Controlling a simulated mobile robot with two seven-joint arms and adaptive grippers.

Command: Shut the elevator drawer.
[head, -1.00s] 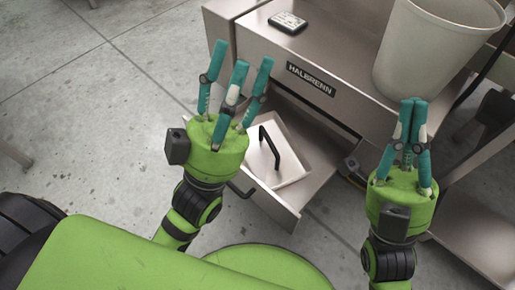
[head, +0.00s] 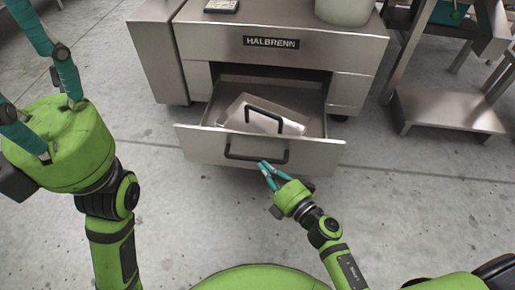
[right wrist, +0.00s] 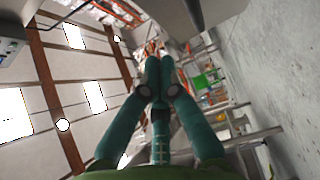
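The elevator drawer (head: 197,146) stands pulled out of the steel HALBRENN machine (head: 345,93). Its front panel faces me and carries a black bar handle (head: 240,156). My right gripper (head: 264,165) is at the drawer front, its fingertips by the lower edge of the handle; I cannot tell if they touch. Its fingers come together with nothing seen between them, also in the right wrist view (right wrist: 160,75). My left gripper (head: 38,62) is raised at the far left, fingers spread and empty, well away from the drawer; part of it is cut off by the frame.
A pale metal piece with a black handle (head: 264,112) lies in the drawer. A small dark device (head: 221,6) and a light bin (head: 343,10) stand on the machine. A steel stand with a low shelf (head: 447,108) is at right. The concrete floor before the drawer is clear.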

